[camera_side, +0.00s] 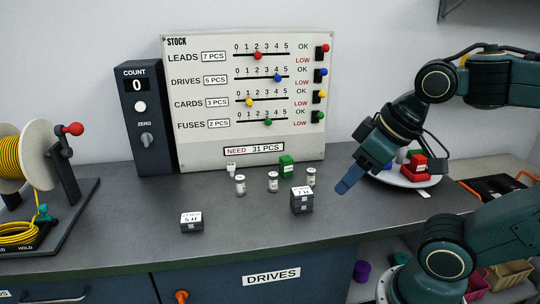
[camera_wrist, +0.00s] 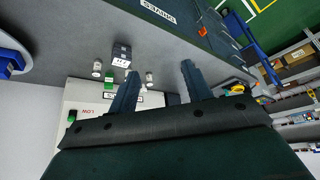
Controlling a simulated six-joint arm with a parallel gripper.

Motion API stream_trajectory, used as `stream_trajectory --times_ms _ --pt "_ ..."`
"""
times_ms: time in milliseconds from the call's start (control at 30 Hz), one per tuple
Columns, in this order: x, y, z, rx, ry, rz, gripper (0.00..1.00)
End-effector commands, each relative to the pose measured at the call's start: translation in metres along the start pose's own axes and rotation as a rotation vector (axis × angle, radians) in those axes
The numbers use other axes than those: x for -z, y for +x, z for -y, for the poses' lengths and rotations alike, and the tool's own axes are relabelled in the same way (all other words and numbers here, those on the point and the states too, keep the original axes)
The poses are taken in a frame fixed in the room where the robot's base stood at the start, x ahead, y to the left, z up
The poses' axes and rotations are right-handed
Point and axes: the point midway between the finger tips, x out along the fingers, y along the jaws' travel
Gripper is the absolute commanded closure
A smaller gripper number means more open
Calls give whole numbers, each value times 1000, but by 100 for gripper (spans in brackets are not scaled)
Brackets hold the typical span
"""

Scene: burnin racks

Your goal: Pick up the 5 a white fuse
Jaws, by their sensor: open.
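Several small whitish cylinders that look like fuses stand upright on the grey bench: one at left (camera_side: 240,184), one in the middle (camera_side: 272,181), one at right (camera_side: 311,176) and one farther back (camera_side: 231,168). Their markings are too small to tell which is the 5 A one. My gripper (camera_side: 348,182) is above the bench, right of the fuses and apart from them. In the wrist view my gripper (camera_wrist: 160,70) is open with nothing held. Whitish cylinders (camera_wrist: 97,67) also show beyond the fingers there, one partly hidden by a finger.
Dark labelled boxes stand near the front, one left (camera_side: 191,222) and a stack (camera_side: 302,200) close before the right fuse. A green block (camera_side: 286,166) stands behind. A white plate (camera_side: 399,179) with coloured blocks is at right. The stock board (camera_side: 200,155) stands behind.

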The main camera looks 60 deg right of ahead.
Motion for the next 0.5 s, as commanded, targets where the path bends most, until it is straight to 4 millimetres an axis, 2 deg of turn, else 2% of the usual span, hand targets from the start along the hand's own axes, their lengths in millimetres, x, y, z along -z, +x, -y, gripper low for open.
stream_trajectory --times_ms 267,500 --pt "4 0 0 0 -6 2 51" --pt "29 6 -2 6 -48 17 51"
